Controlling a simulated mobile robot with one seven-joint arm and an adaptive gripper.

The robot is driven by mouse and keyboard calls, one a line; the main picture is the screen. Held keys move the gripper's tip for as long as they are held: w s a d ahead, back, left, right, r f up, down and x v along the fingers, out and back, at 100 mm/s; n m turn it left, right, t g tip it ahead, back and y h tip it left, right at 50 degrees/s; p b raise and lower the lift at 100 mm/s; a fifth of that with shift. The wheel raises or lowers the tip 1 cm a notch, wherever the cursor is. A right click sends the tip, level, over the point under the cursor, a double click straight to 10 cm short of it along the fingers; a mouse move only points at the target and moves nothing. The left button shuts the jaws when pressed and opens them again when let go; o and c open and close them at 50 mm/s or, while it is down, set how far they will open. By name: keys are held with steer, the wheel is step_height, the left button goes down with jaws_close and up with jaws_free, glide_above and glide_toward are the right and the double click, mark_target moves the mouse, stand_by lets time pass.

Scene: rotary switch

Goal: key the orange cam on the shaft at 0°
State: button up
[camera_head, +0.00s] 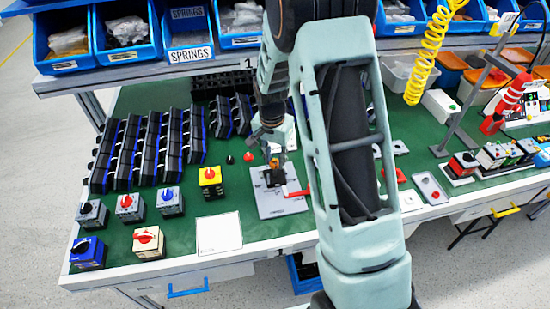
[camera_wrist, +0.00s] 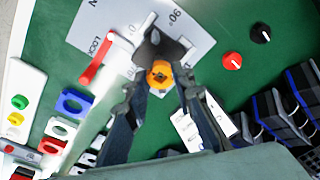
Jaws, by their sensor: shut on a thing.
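The orange cam (camera_wrist: 160,75) is between the fingertips of my gripper (camera_wrist: 161,86) in the wrist view, and my gripper is shut on it. In the head view a bit of orange (camera_head: 274,163) shows below my gripper (camera_head: 272,142). A dark fixture (camera_wrist: 163,44) stands on the grey marked plate (camera_wrist: 198,38), just beyond the cam. The plate (camera_head: 283,206) also shows in the head view, with the dark fixture (camera_head: 274,178) under my gripper. The shaft cannot be made out. Whether the cam touches the fixture cannot be told.
A red lever (camera_wrist: 97,60) lies at the plate's side. A red knob (camera_wrist: 232,61) and a black knob (camera_wrist: 261,32) are on the green mat. A blue ring part (camera_wrist: 75,103) lies among several loose parts. Several switch boxes (camera_head: 90,213) stand at the left.

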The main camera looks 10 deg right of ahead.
steer(key=o, duration=0.8)
steer(key=shift+r, duration=0.1)
